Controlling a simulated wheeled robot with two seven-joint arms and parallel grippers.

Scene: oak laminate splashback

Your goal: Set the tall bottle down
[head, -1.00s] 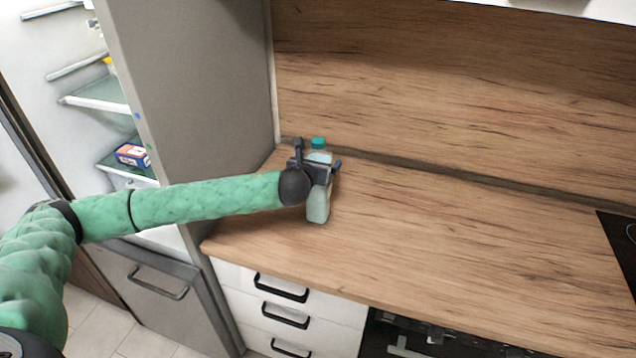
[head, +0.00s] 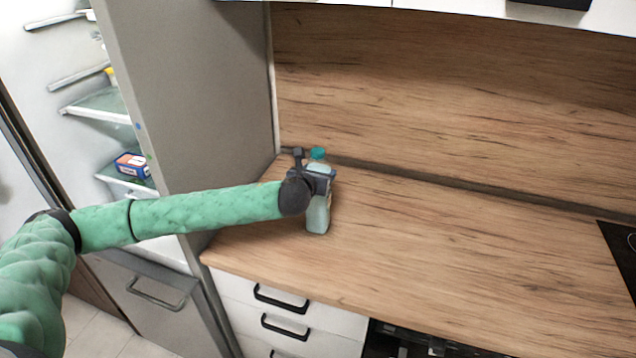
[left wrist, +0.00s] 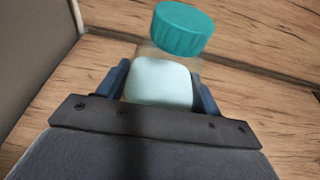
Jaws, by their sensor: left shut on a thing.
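The tall bottle (head: 318,216) has a teal cap and a pale body. It is upright at the left end of the wooden counter (head: 430,240), near the tall grey side panel. My left gripper (head: 318,176) is shut on its upper part, below the cap. In the left wrist view the bottle (left wrist: 162,82) stands between the two fingers (left wrist: 160,88), with its teal cap above them. I cannot tell for certain whether its base touches the counter. My right gripper is in neither view.
An open fridge with glass shelves (head: 100,106) and a small box (head: 132,165) is at the left. A black hob (head: 622,250) lies at the right edge. The counter between bottle and hob is clear. The wooden splashback (head: 450,90) rises behind.

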